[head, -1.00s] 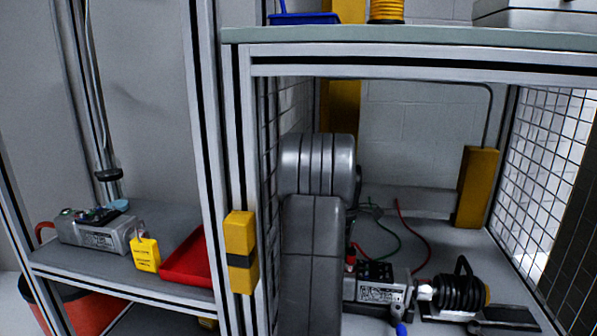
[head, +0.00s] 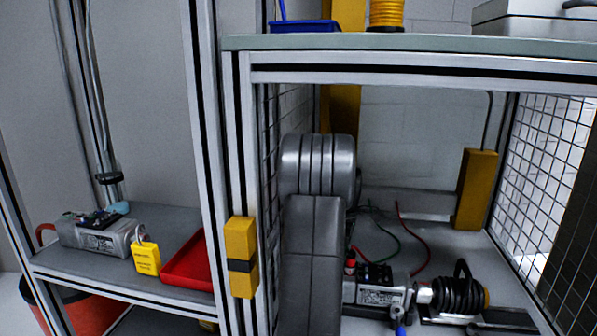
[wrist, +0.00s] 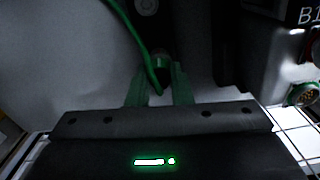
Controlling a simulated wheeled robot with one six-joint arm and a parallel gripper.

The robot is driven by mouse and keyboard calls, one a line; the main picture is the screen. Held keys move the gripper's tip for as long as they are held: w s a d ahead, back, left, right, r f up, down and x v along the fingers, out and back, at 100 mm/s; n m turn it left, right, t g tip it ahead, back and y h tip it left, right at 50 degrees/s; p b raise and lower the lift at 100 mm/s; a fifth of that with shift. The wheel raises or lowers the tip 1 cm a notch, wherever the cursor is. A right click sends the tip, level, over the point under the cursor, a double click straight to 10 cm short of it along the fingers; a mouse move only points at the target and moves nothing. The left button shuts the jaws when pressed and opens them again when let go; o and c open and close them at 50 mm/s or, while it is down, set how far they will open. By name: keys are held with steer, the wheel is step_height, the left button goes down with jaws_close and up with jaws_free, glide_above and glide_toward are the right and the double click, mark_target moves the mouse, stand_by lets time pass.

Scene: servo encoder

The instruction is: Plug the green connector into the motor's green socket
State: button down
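In the wrist view, my gripper (wrist: 159,80) has two green fingers. A dark cylindrical connector with a green band (wrist: 161,63) sits between their tips, and the fingers appear to hold it. A green cable (wrist: 138,45) runs from the upper left down to between the fingers. In the head view, the motor with a black finned body (head: 459,294) lies at the lower right. My arm hides my gripper there.
A grey box with terminals (head: 375,285) stands left of the motor. Red and green wires (head: 418,250) rise behind it. Mesh walls (head: 543,190) and a frame post (head: 243,200) enclose the bay. A red tray (head: 190,272) and yellow padlock (head: 146,257) are on the left shelf.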

steer(key=shift+r, duration=0.2)
stand_by(0.4)
steer(key=shift+r+p, duration=2.65)
steer(key=shift+p, duration=0.1)
